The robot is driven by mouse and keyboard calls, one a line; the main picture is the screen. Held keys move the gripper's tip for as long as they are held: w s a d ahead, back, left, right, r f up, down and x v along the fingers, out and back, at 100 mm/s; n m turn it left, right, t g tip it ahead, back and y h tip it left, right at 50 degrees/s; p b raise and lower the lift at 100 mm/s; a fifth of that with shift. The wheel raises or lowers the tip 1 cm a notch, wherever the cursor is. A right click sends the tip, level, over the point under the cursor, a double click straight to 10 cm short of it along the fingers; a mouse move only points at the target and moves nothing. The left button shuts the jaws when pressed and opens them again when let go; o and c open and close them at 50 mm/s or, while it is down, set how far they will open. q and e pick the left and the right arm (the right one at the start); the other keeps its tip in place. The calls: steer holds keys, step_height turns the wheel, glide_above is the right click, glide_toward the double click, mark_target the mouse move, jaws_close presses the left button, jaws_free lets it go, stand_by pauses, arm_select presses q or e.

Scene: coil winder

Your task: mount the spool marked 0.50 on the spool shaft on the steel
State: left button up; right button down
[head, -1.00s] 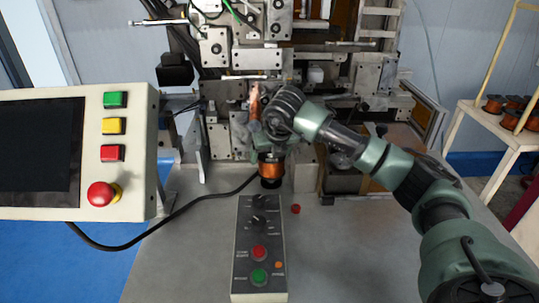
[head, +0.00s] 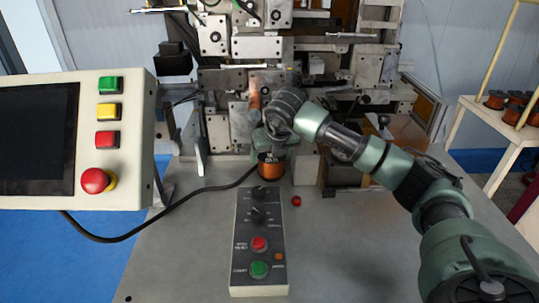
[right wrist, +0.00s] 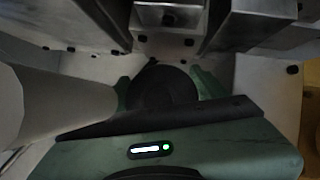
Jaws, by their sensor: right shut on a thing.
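My right gripper (head: 270,146) points down and is shut on a copper-wound spool (head: 270,170) with dark flanges. The spool is in front of the steel machine, just behind the grey button box in the picture. Its marking is too small to read. In the right wrist view a dark round flange (right wrist: 160,90) shows between the green fingers (right wrist: 165,86). I cannot pick out the spool shaft; the arm covers part of the steel (head: 225,130). My left gripper is not in view.
A button box (head: 259,240) with knobs lies on the grey table (head: 180,260), a small red piece (head: 297,201) beside it. A screen panel (head: 120,180) stands at left, its cable crossing the table. More spools (head: 515,105) sit on a side stand at right.

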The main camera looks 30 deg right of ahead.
steer(key=shift+f, duration=0.3)
steer(key=shift+c, duration=0.9)
jaws_free()
steer(key=shift+o, duration=0.7)
steer(key=shift+w+a+r, duration=0.1)
steer(key=shift+a, duration=0.05)
steer(key=shift+d, duration=0.2)
steer(key=shift+s+r+b, duration=0.2)
steer(key=shift+r+b, duration=0.1)
steer(key=shift+b, duration=0.05)
steer(key=v, duration=0.3)
steer(key=b+v, duration=0.1)
steer(key=v, duration=0.3)
steer(key=shift+w+a, duration=0.1)
steer(key=shift+a, duration=0.15)
steer(key=shift+r, duration=0.1)
